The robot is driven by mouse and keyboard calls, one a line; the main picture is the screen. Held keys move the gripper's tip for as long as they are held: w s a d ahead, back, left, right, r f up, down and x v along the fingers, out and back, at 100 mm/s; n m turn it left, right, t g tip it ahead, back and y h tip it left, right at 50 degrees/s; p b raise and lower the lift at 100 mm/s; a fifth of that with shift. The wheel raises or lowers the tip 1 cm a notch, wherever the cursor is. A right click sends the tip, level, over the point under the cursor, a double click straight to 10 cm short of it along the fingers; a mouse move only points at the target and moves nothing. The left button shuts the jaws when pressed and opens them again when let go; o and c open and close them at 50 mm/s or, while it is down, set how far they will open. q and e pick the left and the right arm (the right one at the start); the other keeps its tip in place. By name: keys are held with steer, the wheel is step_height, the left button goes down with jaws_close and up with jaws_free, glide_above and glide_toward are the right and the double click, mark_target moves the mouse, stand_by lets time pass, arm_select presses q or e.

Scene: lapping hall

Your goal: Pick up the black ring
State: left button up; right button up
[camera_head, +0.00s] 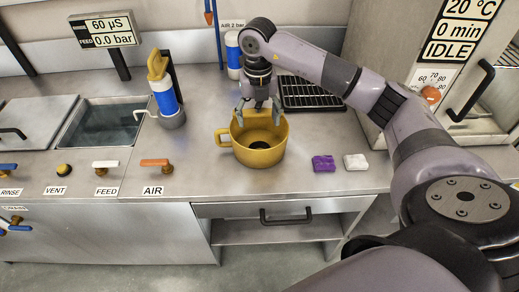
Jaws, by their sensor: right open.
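My right gripper (259,111) points down over the yellow pot (258,157), at its far side. Its fingers are apart, with nothing seen between them. No other black ring can be made out. My left gripper is out of view.
A purple block (323,163) and a white block (356,162) lie right of the pot. A black rack (312,94) is behind. A blue-and-yellow filter unit (163,95) and a sink (100,122) are left. An oven-like cabinet stands right.

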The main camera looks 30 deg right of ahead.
steer(key=p, duration=0.1)
glide_above(260, 146)
steer(key=s+a, duration=0.1)
step_height(260, 146, down, 7)
steer(key=shift+a+r, duration=0.15)
steer(key=f, duration=0.1)
steer(key=f+p, duration=0.1)
steer(key=f, duration=0.2)
steer(key=shift+s+f+p, duration=0.25)
steer(key=shift+f+p, duration=0.1)
steer(key=shift+f, duration=0.4)
steer(key=shift+c, duration=0.3)
steer(key=shift+r, duration=0.1)
steer(key=c, duration=1)
